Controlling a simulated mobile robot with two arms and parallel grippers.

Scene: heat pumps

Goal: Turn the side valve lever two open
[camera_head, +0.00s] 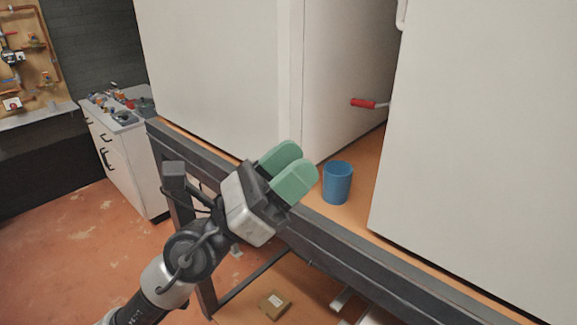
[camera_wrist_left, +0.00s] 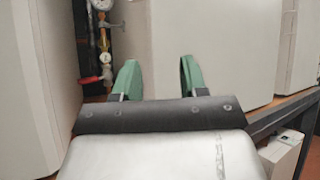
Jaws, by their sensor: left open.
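A red lever handle (camera_head: 364,103) sticks out sideways to the left from behind the right white unit, in the gap between the two units. The valve body it belongs to is hidden there. In the left wrist view a red lever (camera_wrist_left: 90,79) shows low beside upright piping with a gauge (camera_wrist_left: 102,6), left of the fingers. I cannot tell for sure that both are the same lever. My left gripper (camera_head: 294,166), with green fingers, is open and empty. It is in front of the bench edge, apart from the lever. It also shows in the left wrist view (camera_wrist_left: 159,76).
Tall white units, left (camera_head: 215,70) and right (camera_head: 470,150), flank the gap. A blue cup (camera_head: 337,184) stands on the orange bench top. A dark bench rail (camera_head: 370,258) runs along the front. A small box (camera_head: 274,304) lies below. A white cabinet (camera_head: 128,150) stands behind left.

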